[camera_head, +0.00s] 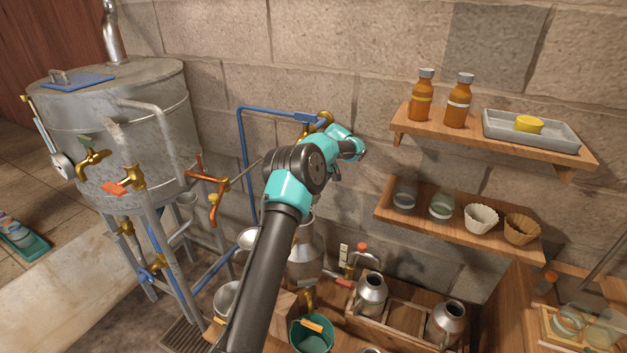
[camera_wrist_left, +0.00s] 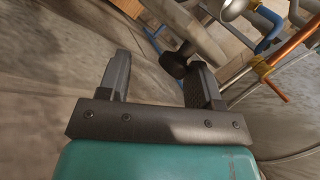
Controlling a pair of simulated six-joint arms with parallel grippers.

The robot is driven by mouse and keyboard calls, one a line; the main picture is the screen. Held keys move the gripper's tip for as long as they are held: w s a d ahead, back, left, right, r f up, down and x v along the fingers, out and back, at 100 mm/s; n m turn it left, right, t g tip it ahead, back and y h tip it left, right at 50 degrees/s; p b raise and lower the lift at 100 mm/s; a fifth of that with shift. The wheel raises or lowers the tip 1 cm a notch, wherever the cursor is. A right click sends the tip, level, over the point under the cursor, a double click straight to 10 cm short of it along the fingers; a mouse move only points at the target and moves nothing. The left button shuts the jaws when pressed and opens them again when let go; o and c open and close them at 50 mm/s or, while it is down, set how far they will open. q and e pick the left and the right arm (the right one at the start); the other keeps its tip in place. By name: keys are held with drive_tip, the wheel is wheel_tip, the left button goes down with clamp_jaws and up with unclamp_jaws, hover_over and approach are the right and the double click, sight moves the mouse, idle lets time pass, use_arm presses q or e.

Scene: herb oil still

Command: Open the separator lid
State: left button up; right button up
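The metal can-shaped vessel (camera_head: 305,258), which looks like the separator, stands below the wall, partly hidden behind my left arm. Its top is mostly covered by the arm, so I cannot tell how its lid sits. In the left wrist view my left gripper (camera_wrist_left: 158,75) is open, with its two fingers apart and nothing held between them. A grey bar with a black end (camera_wrist_left: 176,60) shows beyond the right finger; I cannot tell what it belongs to. In the head view the left gripper's fingers are not clear behind the wrist. My right gripper is in neither view.
A large still (camera_head: 140,110) with brass taps stands left. A blue pipe (camera_head: 241,150) and copper valve (camera_head: 213,205) are close to the arm. Shelves hold bottles (camera_head: 421,95) and jars (camera_head: 441,205). Metal jugs (camera_head: 371,295) and a green bucket (camera_head: 312,338) stand below.

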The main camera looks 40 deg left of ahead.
use_arm(q)
drive_tip(key=shift+s+f, duration=0.1)
drive_tip(key=shift+f, duration=0.05)
idle(0.3)
drive_tip(key=v, duration=0.7)
drive_tip(key=shift+r, duration=0.35)
